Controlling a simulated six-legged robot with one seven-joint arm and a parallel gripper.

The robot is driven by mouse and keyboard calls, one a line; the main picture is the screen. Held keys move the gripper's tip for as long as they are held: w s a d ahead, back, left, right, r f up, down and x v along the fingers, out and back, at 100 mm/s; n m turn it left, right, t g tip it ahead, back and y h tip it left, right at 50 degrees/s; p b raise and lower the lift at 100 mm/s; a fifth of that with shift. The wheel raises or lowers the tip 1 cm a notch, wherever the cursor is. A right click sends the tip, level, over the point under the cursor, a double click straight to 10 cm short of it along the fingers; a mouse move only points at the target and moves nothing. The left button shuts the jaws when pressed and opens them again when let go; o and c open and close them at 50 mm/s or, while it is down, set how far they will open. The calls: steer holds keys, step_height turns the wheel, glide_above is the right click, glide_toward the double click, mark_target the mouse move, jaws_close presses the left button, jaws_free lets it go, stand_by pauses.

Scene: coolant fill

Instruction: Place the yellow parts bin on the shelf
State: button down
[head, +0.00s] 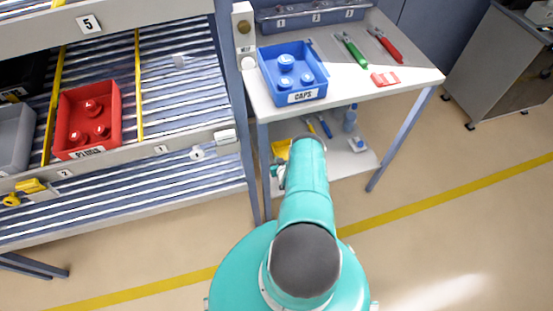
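A small yellow patch (281,148) shows beside my teal arm, at the lower level of the workbench. Most of it is hidden behind the arm, and I cannot tell whether it is the yellow parts bin. The shelf rack (185,75) stands at the left, with slatted, sloping levels. My arm reaches forward toward the bench's lower level. My gripper's fingers are hidden beyond the arm.
A blue CAPS bin (268,68) sits on the workbench (413,80), near green pliers (351,50) and red pliers (384,44). A grey bin (14,138) stands left of the red one. The slats right of the red bin are largely clear. A grey cabinet (497,65) stands right.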

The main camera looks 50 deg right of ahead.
steer(key=c, duration=2.1)
jaws_free()
steer(key=shift+s+f, duration=0.1)
steer(key=shift+f, duration=0.05)
steer(key=o, duration=0.5)
steer(key=shift+c, duration=0.2)
steer(key=shift+r, duration=0.25)
steer(key=v, duration=1.2)
